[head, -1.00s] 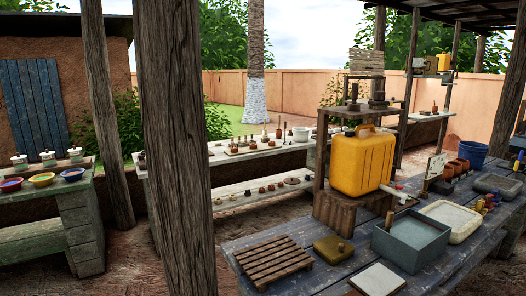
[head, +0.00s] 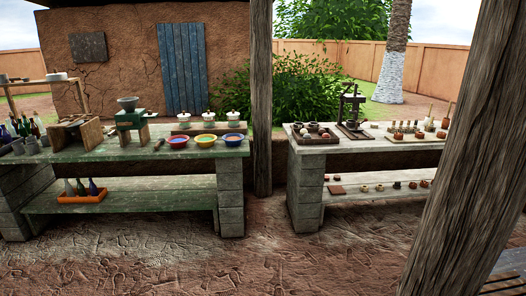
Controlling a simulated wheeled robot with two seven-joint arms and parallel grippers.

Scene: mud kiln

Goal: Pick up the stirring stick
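I cannot make out a stirring stick for certain in the head view. A small dark, thin object (head: 160,144) lies on the green bench (head: 100,154), too small to identify. Neither of my grippers is in view.
Wooden posts (head: 262,100) stand between the benches and at the right front (head: 455,170). Bottles (head: 28,126) crowd the green bench's left end. An orange crate (head: 82,196) with bottles sits on its lower shelf. The dirt floor (head: 240,265) in front is clear.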

